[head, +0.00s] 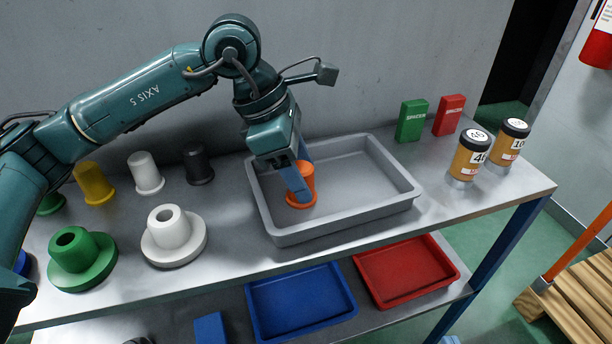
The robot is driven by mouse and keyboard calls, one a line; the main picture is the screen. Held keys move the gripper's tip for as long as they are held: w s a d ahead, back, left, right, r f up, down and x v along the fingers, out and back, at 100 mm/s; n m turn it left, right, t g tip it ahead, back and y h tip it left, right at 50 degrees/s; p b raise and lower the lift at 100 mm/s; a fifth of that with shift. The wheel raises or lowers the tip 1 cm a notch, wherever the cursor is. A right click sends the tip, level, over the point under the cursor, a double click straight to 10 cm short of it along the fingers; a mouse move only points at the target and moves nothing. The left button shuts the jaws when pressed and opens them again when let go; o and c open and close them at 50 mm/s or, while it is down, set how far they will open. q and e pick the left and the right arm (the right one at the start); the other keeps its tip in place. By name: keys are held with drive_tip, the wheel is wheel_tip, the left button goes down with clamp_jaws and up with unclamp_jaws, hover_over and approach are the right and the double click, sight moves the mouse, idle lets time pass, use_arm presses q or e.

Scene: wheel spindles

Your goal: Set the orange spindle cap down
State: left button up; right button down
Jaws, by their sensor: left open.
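The orange spindle cap (308,172) stands upright in the left part of the grey tray (390,209) on the bench. My left gripper (300,188) reaches down into the tray at the cap. Its blue finger covers part of the cap's left and front side. The jaws are open, and the cap appears to rest on the tray floor. The far finger is partly hidden. My right gripper is not in the view.
Green (82,258) and white (173,236) flanged spindles stand at the front left. Yellow (94,183), white (146,173) and black (198,164) caps stand behind. Spacer boxes (411,121) and labelled jars (470,155) stand right of the tray. The tray's right half is empty.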

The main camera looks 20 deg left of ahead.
use_arm(q)
drive_tip(key=w+v, duration=0.1)
drive_tip(key=v, duration=0.8)
drive_tip(key=shift+s+r+p, duration=0.35)
drive_tip(key=shift+s+p, duration=0.1)
drive_tip(key=shift+s, duration=0.05)
drive_tip(key=shift+a, duration=0.1)
